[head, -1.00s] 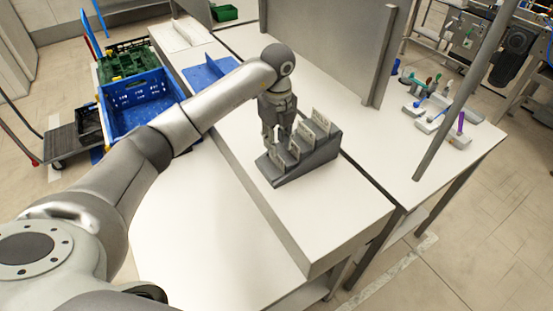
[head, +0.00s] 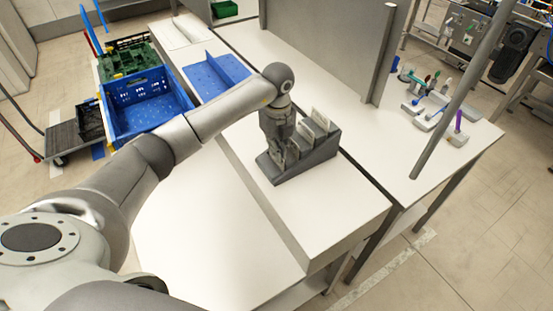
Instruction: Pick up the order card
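The order cards stand upright in a dark grey stepped holder (head: 312,157) on the white table. A pale card (head: 320,119) shows at the holder's back right, with another card just below it. Part of a further pale card (head: 293,149) shows beside my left gripper, at the front left. Which one is the order card I cannot tell. My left gripper (head: 279,150) points down at the holder's left side, among the front cards. Its fingertips are partly hidden, so its opening and any hold on a card are unclear. My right gripper is out of view.
A grey upright panel (head: 325,45) stands behind the holder. A blue divided tray (head: 207,79) lies at the table's far left, near a blue crate (head: 150,112). Small tools in grey stands (head: 440,110) are at the right. The table front is clear.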

